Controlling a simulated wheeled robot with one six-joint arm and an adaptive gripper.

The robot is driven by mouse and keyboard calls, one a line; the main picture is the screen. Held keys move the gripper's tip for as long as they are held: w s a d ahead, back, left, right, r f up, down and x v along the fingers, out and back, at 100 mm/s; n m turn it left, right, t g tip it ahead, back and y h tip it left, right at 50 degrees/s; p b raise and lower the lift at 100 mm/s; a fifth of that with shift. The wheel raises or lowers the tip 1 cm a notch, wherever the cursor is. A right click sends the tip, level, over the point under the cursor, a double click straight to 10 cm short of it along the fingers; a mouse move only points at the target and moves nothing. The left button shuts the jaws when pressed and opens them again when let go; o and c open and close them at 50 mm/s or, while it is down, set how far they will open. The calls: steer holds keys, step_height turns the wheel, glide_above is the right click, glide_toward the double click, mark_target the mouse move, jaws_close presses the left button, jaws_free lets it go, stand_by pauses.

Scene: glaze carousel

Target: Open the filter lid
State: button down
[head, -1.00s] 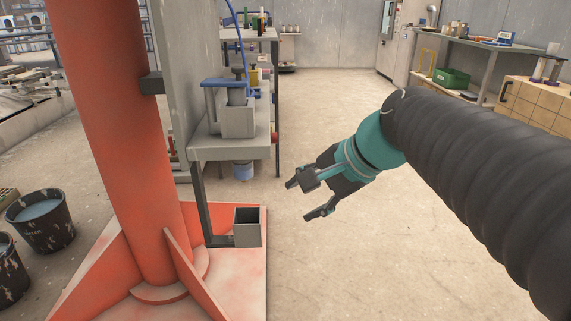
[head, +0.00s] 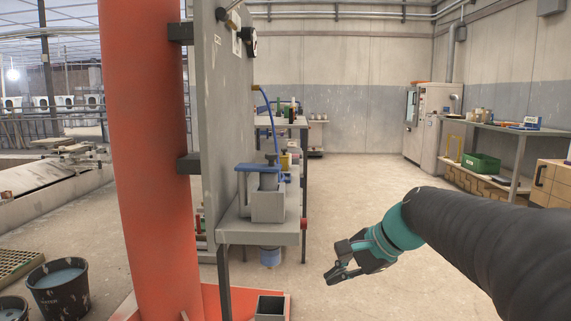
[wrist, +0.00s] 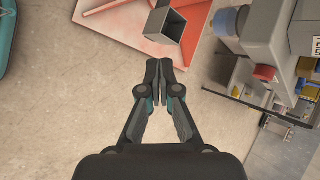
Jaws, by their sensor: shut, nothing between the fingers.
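A blue cup-like part (head: 270,258) hangs under the shelf. My gripper (head: 330,277) is shut and empty, to the right of the shelf and apart from it. In the wrist view my gripper (wrist: 160,68) has its fingertips together, with bare floor beneath.
A red column (head: 150,140) carries an upright grey panel (head: 222,110) behind the shelf. An open square grey tube (head: 270,306) stands on the red base, also in the wrist view (wrist: 167,25). A blue hose (head: 269,115) hangs above. The floor to the right is clear.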

steer(key=w+r+n+t+y+b, duration=0.1)
steer(key=w+r+n+y, duration=0.2)
steer(key=w, duration=0.7)
steer(key=w+r+t+y+b, duration=0.1)
steer(key=w+r+y, duration=0.4)
steer(key=w, duration=0.5)
step_height(320, 180, up, 13)
steer(key=s+a+n+y, duration=0.1)
steer(key=a+n+y, duration=0.15)
steer(key=n, duration=0.35)
steer(key=shift+n+g+y, duration=0.25)
steer(key=shift+n+g, duration=0.25)
steer(key=x, duration=0.3)
steer(key=s+x, duration=0.1)
steer(key=x, duration=0.2)
steer(key=s+x, duration=0.1)
steer(key=x, duration=0.2)
steer(key=shift+a, duration=0.35)
steer(key=shift+s+f+b, duration=0.25)
steer(key=shift+s+b, duration=0.25)
steer(key=shift+s, duration=0.55)
steer(key=shift+s, duration=0.1)
